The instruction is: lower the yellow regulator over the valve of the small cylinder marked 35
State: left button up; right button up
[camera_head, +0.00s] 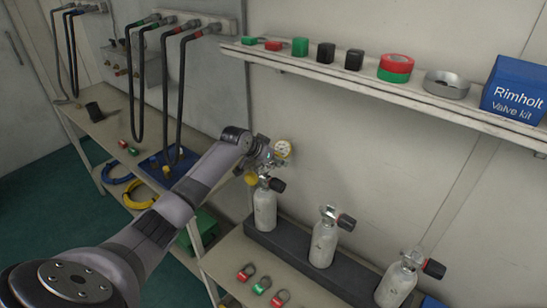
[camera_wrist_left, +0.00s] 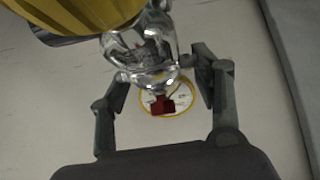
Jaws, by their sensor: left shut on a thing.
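My left gripper (camera_head: 262,155) is shut on the yellow regulator (camera_head: 251,178), a chrome body with a yellow part and a round yellow-rimmed gauge (camera_head: 283,149). In the left wrist view the regulator's chrome body (camera_wrist_left: 140,55) is between the fingers (camera_wrist_left: 160,75). Its yellow part fills the upper left and the gauge faces the camera. In the head view the regulator is right at the top of the leftmost small cylinder (camera_head: 265,210), which has a black knob; whether it touches the valve I cannot tell. The cylinder markings, including 35, are too small to read. My right gripper is out of view.
Two more small cylinders, the middle one (camera_head: 324,242) and the right one (camera_head: 397,284), stand in line in a dark rack (camera_head: 292,252). A shelf (camera_head: 400,93) with a blue box (camera_head: 516,90) overhangs behind.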

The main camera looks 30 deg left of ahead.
pick_arm(q)
jog(key=shift+w+f+b, duration=0.1)
jog(key=shift+f+b, duration=0.2)
jog(key=shift+f, duration=0.3)
dwell(0.4)
jog(key=shift+p, duration=0.3)
jog(key=shift+f, duration=0.45)
dwell(0.8)
jog(key=o, duration=1.8)
jog(key=shift+c, duration=0.2)
jog(key=shift+o, duration=0.3)
jog(key=shift+f, duration=0.15)
jog(key=v, duration=1.2)
